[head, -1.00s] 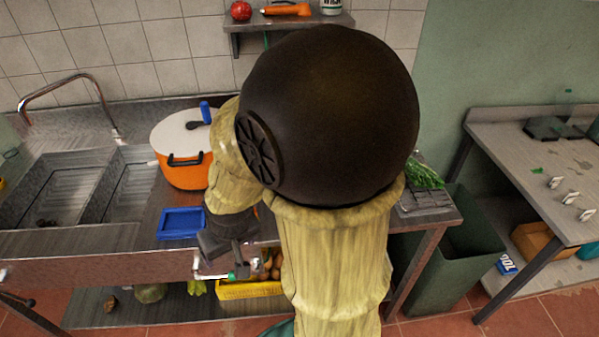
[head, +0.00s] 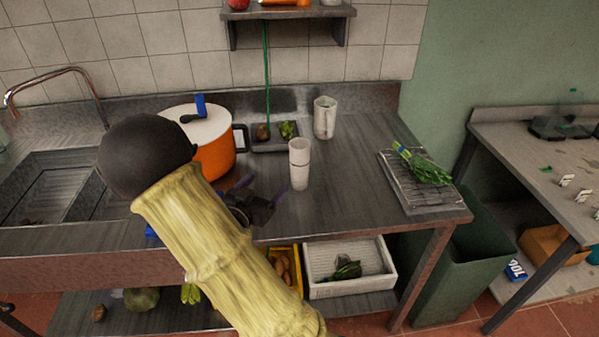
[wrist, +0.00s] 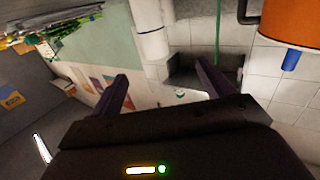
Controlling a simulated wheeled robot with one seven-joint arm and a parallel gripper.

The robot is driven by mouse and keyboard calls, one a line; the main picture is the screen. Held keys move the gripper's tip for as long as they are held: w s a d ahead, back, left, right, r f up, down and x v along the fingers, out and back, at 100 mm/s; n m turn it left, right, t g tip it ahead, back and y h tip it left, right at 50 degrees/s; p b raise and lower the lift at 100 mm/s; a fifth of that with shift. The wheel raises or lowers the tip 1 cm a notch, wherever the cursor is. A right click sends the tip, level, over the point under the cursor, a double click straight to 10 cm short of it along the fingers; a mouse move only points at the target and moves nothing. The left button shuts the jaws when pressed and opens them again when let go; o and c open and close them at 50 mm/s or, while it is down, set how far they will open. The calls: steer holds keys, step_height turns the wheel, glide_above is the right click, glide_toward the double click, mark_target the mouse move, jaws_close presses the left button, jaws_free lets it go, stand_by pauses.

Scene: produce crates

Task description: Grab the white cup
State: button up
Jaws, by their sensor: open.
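A tall white cup (head: 299,163), with a ring line around it like two cups stacked, stands upright on the metal counter (head: 345,200). It also seems to show at the top of the wrist view (wrist: 151,30). A second white vessel with a handle, like a mug (head: 325,118), stands farther back near the wall. My gripper (head: 262,192) is open and empty, just left of and nearer than the tall cup, apart from it. In the wrist view its two fingers (wrist: 166,88) are spread with nothing between them.
An orange pot (head: 214,158) with a white lid stands left of the cup. A dark tray (head: 270,146) with small produce lies behind. A rack (head: 430,200) with greens is at right. A wall shelf (head: 290,14) hangs above. Counter right of the cup is clear.

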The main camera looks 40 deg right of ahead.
mark_target(293, 155)
steer(key=shift+s+d+r+h, duration=0.1)
steer(key=shift+s+r+h, duration=0.1)
steer(key=shift+h, duration=0.1)
steer(key=shift+d, duration=0.1)
steer(key=p+x, duration=0.2)
steer(key=x, duration=1)
steer(key=shift+d+f, duration=0.1)
steer(key=shift+f, duration=0.05)
steer(key=shift+s, duration=0.1)
